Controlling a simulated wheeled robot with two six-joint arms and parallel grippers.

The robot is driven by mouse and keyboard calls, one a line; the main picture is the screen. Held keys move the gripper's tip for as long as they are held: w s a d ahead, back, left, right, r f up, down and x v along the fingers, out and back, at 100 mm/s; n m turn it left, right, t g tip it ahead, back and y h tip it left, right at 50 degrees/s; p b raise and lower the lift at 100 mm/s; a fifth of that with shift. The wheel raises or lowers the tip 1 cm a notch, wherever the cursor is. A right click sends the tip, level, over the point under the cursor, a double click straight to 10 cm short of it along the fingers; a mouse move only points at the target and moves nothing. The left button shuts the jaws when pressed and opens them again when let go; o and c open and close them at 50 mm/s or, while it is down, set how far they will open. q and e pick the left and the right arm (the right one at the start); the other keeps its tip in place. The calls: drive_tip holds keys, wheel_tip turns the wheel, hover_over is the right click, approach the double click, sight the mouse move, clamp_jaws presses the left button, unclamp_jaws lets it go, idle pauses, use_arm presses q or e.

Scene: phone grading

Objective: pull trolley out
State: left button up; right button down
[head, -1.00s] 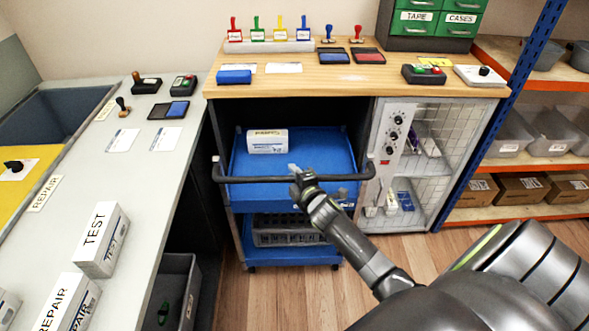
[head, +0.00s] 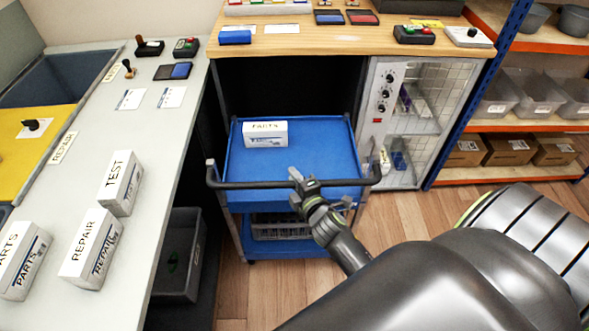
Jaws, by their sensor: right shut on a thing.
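The trolley has a blue top tray (head: 325,150) and a dark push handle (head: 245,184) across its front. It stands partly out from under the wooden bench. A white box labelled PARTS (head: 265,134) lies on the top tray. A grey crate (head: 285,228) sits on the lower blue shelf. My right gripper (head: 299,180) is shut on the handle near its middle. My right arm comes in from the lower right. My left gripper is not in view.
The wooden bench (head: 340,42) is behind the trolley, with a wire-door cabinet (head: 408,120) at its right. A grey counter (head: 150,130) with labelled boxes runs along the left. A dark bin (head: 178,255) stands below it. Wooden floor (head: 405,212) is clear at the right.

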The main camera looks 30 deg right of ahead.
drive_tip(key=shift+s+a, duration=0.1)
drive_tip(key=shift+s, duration=0.15)
drive_tip(key=c, duration=1.3)
unclamp_jaws()
drive_tip(key=p+v, duration=0.2)
drive_tip(key=v, duration=1.5)
drive_tip(key=shift+s, duration=0.2)
